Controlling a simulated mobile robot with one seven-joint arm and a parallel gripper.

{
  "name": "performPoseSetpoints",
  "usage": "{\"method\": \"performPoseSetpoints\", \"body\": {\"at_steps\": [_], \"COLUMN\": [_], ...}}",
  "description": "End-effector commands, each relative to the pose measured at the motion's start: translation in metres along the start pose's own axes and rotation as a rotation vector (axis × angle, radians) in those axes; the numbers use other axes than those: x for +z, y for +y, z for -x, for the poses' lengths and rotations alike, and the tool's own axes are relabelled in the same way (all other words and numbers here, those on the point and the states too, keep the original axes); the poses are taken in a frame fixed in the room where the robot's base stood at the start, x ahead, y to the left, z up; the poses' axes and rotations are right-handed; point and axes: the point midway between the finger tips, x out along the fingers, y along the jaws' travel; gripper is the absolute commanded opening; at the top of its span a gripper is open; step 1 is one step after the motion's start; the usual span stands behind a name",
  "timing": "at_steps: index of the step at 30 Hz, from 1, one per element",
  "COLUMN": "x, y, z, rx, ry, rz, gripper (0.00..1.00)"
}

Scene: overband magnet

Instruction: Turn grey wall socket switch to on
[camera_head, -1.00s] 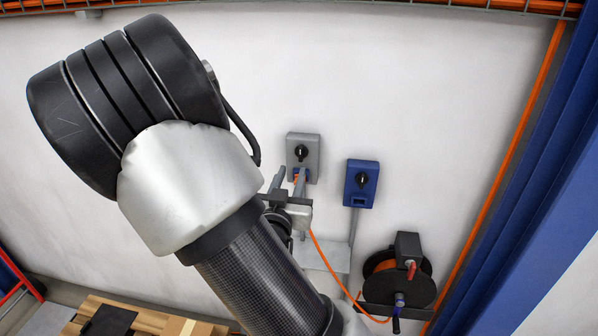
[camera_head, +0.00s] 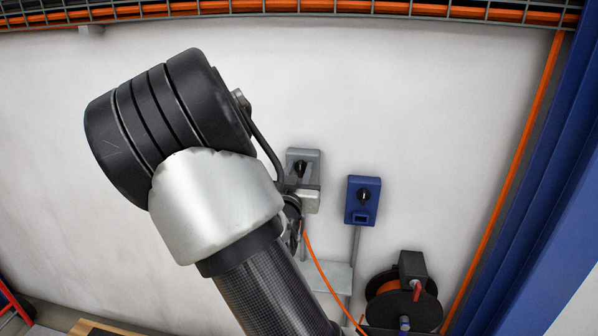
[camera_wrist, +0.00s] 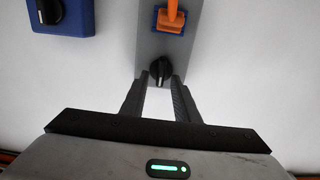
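The grey wall socket (camera_head: 313,158) is on the white wall, partly hidden behind my arm in the head view. In the wrist view the grey socket (camera_wrist: 150,47) shows its black rotary switch (camera_wrist: 160,69) and an orange plug (camera_wrist: 171,20) in its blue outlet. My gripper (camera_wrist: 160,82) has its two fingers apart, one on each side of the switch. The switch lies between the fingertips with gaps visible; I cannot tell whether they touch it. In the head view my gripper (camera_head: 310,188) is in front of the socket, mostly hidden.
A blue wall socket (camera_head: 362,201) with a black switch is right of the grey one. Below stand a cable reel (camera_head: 403,304) and an orange cable (camera_head: 322,274). A blue post (camera_head: 540,200) is at the right. The wall above is clear.

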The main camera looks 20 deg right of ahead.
Motion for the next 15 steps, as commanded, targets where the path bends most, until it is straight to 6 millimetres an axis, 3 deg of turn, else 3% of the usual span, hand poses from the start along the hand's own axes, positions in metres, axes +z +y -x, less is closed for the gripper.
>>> {"method": "performPoseSetpoints", "body": {"at_steps": [4, 9, 15], "x": [0.0001, 0.0002, 0.0001], "y": [0.0000, 0.0000, -0.0001], "z": [0.0002, 0.0004, 0.0005], "rx": [0.000, 0.000, 0.000], "ry": [0.000, 0.000, 0.000], "rz": [0.000, 0.000, 0.003], "gripper": [0.26, 0.00, 0.00]}}
